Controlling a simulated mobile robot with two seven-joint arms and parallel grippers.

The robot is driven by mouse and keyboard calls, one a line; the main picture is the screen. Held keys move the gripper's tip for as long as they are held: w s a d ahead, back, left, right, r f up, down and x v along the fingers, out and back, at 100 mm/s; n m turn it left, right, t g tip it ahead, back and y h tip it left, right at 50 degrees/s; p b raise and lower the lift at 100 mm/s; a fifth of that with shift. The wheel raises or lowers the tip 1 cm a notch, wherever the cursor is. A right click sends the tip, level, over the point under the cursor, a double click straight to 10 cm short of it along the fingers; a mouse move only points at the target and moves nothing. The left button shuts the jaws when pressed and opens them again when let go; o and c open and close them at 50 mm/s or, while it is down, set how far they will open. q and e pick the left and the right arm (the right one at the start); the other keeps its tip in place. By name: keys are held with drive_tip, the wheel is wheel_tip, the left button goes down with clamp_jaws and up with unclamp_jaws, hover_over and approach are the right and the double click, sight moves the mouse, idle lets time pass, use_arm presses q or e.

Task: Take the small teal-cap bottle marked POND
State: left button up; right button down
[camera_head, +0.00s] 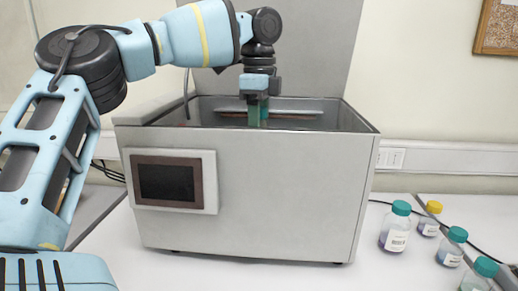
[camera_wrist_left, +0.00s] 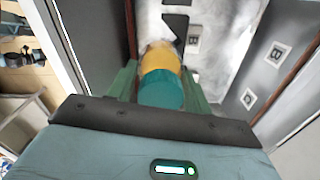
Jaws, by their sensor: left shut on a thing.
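My left gripper (camera_head: 260,112) hangs over the open grey machine with its fingertips down inside its opening. In the left wrist view my left gripper (camera_wrist_left: 160,92) is shut on a teal-capped bottle (camera_wrist_left: 162,92). A yellow-orange part shows just beyond the teal cap; I cannot tell whether it is the contents or another cap. No label on the held bottle can be read. On the table at the right stand a larger teal-cap bottle (camera_head: 395,229) and two other teal-cap bottles (camera_head: 452,248), (camera_head: 479,275). Their labels are too small to read, so POND cannot be picked out.
The grey machine (camera_head: 262,195) has a dark screen (camera_head: 168,183) on its front and a raised lid behind. Lettered tags (camera_wrist_left: 277,52) mark its inner wall in the wrist view. A yellow-cap bottle (camera_head: 430,218) stands among the teal-cap ones. White table (camera_head: 385,270) shows right of the machine.

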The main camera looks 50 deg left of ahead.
use_arm(q)
wheel_tip(320, 180, up, 7)
idle(0.3)
